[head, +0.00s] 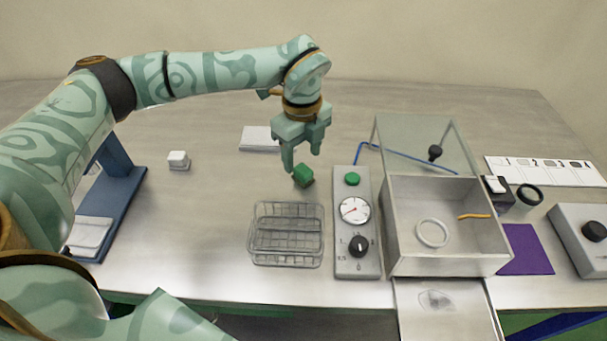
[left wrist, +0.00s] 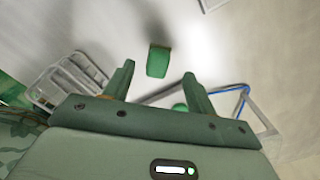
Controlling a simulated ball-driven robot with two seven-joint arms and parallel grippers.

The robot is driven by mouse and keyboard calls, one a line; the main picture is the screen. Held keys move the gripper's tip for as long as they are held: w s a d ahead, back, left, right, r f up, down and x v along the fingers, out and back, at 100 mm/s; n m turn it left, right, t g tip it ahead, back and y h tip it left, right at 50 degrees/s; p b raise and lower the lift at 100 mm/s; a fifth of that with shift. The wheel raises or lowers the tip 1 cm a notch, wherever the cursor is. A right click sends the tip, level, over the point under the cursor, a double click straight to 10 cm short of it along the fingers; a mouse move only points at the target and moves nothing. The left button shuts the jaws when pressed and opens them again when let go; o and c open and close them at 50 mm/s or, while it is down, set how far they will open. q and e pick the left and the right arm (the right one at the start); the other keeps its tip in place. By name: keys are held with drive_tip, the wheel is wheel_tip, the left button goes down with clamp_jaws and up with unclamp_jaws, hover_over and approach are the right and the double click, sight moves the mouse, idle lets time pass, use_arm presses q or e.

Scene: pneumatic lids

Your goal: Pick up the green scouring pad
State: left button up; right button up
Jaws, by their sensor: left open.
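The green scouring pad (head: 303,176) is a small green block on the table, behind the wire rack in the head view. In the left wrist view the pad (left wrist: 158,61) lies beyond the fingertips, roughly in line with the gap between them. My left gripper (head: 302,160) points down just above the pad, and its fingers are apart with nothing between them. In the left wrist view the open left gripper (left wrist: 159,70) shows both fingers. My right gripper is not in view.
A wire rack (head: 287,233) and a grey gauge panel (head: 358,262) with a green button stand in front of the pad. A clear-lidded box (head: 448,250) is to the right. A white block (head: 178,160) lies left. Table between block and rack is clear.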

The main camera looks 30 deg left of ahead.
sight(304, 170)
use_arm(q)
drive_tip(key=f, duration=0.1)
drive_tip(key=f+b, duration=0.1)
drive_tip(key=f, duration=0.3)
drive_tip(key=shift+s+d, duration=0.25)
drive_tip(key=shift+d, duration=0.1)
drive_tip(key=shift+r, duration=0.15)
drive_tip(key=c, duration=1.2)
drive_tip(key=shift+o, duration=0.2)
drive_tip(key=shift+r, duration=0.25)
wheel_tip(304, 170, up, 2)
drive_tip(key=shift+r+p, duration=0.25)
drive_tip(key=shift+p, duration=0.2)
drive_tip(key=s+d+r+p, duration=0.3)
drive_tip(key=s+d+r, duration=0.3)
drive_tip(key=s+r, duration=0.4)
drive_tip(key=s, duration=0.2)
drive_tip(key=shift+s, duration=0.3)
